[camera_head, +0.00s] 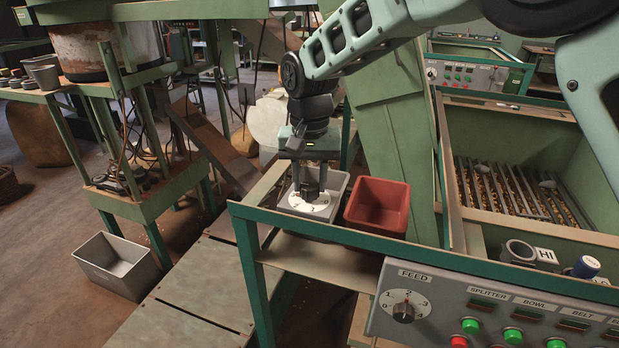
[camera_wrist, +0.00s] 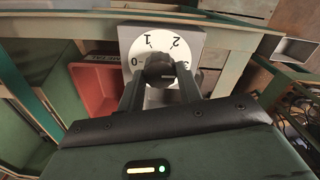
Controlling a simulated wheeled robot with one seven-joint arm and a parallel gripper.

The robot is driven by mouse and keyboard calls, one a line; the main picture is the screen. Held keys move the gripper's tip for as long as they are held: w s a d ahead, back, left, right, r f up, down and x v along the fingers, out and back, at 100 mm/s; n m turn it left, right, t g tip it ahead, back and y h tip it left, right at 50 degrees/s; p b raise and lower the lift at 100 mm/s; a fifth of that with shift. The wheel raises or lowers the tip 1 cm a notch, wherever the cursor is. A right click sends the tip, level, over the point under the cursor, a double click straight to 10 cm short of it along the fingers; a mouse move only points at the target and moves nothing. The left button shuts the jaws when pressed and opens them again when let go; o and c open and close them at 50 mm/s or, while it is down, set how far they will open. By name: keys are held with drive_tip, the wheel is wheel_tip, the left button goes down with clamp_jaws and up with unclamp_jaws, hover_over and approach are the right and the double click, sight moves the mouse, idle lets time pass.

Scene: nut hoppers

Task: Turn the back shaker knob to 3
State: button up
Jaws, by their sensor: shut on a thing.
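The back shaker knob (camera_wrist: 158,68) is dark and sits on a white round dial (camera_wrist: 150,35) with figures 0, 1, 2 and 3. The dial (camera_head: 318,208) also shows in the head view, on a grey box beside a red bin. My gripper (camera_wrist: 160,76) has one finger on each side of the knob and is shut on it. In the head view my gripper (camera_head: 308,184) reaches down onto the dial from above. The fingers partly hide the knob and the dial's lower part. I cannot tell for sure which figure the knob points at.
The red bin (camera_head: 377,207) stands right of the dial. A front panel (camera_head: 450,312) carries a separate FEED knob (camera_head: 404,312) and several green and red buttons. Green frame rails (camera_head: 420,262) run in front of the dial. A grey bin (camera_head: 115,270) stands on the floor at left.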

sight(310, 185)
drive_tip(key=shift+m, duration=0.3)
idle(0.4)
drive_tip(key=o, duration=1)
drive_tip(key=shift+r, duration=0.1)
wheel_tip(310, 185, up, 17)
drive_tip(key=b, duration=0.3)
drive_tip(key=shift+r, duration=0.15)
